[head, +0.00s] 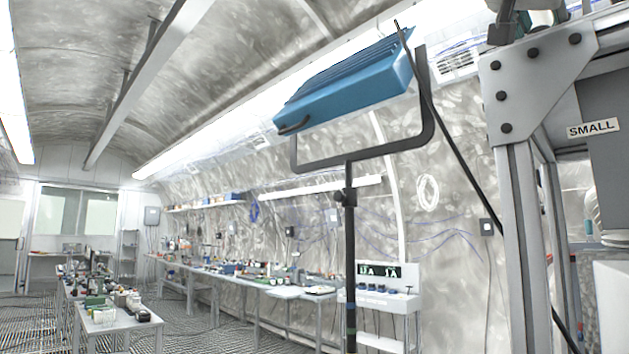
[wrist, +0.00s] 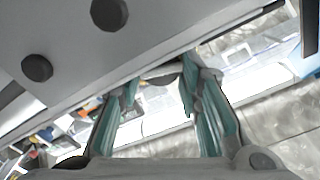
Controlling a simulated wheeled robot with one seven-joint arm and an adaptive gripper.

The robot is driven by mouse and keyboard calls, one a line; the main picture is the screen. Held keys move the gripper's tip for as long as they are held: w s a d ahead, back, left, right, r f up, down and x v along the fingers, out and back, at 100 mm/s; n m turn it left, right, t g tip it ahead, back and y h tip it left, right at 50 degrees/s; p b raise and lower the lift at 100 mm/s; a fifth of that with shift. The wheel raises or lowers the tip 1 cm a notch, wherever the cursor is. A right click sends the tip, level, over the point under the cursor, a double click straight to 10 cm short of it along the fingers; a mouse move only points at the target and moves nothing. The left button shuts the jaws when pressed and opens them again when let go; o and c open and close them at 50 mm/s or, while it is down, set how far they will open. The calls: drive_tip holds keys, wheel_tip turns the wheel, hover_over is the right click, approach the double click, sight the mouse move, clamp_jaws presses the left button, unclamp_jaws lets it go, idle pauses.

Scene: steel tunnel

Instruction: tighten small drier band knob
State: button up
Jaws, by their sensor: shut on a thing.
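The label "SMALL" (head: 593,128) is on a dark grey panel at the right of the head view, beside a metal frame with a bolted corner plate (head: 548,68). In the wrist view my gripper (wrist: 160,88) has its two teal-padded fingers on either side of a small dark grey knob (wrist: 163,76), just under the edge of the bolted plate (wrist: 75,45). The gripper is shut on this knob, and the fingers partly hide it. In the head view, grey parts sit above the plate at the top edge, cut off by the frame; the knob cannot be made out there.
A blue lamp (head: 345,85) on a black stand (head: 350,250) stands left of the frame, with a black cable hanging near the post. Benches (head: 255,283) with tools line the tunnel wall. A smaller table (head: 120,322) stands at lower left. Grated floor lies between them.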

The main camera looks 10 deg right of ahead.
idle(0.3)
drive_tip(key=o, duration=0.9)
drive_tip(key=shift+v, duration=3.75)
drive_tip(key=shift+o, duration=0.2)
